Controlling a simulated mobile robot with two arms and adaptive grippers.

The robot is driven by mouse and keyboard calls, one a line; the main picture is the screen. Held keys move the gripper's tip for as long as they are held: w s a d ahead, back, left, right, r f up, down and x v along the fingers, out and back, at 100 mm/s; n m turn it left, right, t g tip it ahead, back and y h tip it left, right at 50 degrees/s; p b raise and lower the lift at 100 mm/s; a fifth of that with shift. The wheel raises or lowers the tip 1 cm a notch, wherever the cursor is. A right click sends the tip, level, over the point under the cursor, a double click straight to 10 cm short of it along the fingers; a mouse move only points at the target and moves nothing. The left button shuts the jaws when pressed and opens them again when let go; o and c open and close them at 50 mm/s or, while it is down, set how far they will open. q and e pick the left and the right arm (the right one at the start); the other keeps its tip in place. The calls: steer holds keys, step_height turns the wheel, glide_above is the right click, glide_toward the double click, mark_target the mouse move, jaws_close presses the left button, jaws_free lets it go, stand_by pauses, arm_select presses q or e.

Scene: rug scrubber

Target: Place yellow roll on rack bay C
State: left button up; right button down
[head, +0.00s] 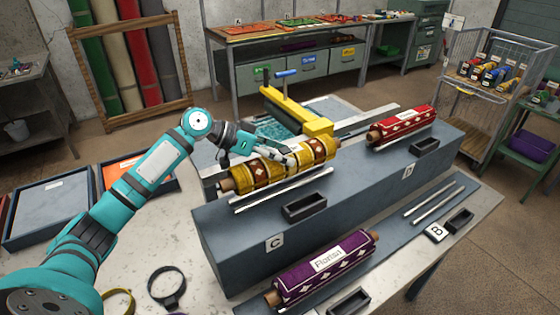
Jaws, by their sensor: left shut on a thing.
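The yellow roll (247,177), patterned with brown bands and light diamonds, lies level at the back of the grey rack's upper step. My left gripper (288,157) comes from behind and left and is shut on its middle, hiding part of it. Rack bay C (275,243) is marked by a white label, with a metal rail (283,190) and a small black tray (304,205) above the label. The roll is just behind this rail; I cannot tell whether it rests on the rack or hangs slightly above. My right gripper is not in view.
A red roll (403,125) lies in bay D (408,170). A purple roll (324,268) lies on the lower step. Bay B (436,232) has bare rails (433,204). A yellow press-like fixture (297,112) stands close behind the yellow roll.

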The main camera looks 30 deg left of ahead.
arm_select(q)
step_height(320, 180, down, 2)
steer(key=shift+s+f+p, duration=0.1)
steer(key=shift+p, duration=0.45)
steer(key=shift+f, duration=0.45)
steer(key=o, duration=1.7)
steer(key=shift+o, duration=0.2)
steer(key=shift+s+a, duration=0.1)
steer(key=shift+a, duration=0.05)
steer(key=shift+s+a+r, duration=0.1)
steer(key=shift+s+a, duration=0.05)
steer(key=shift+a, duration=0.15)
steer(key=b+v, duration=0.4)
steer(key=v, duration=0.7)
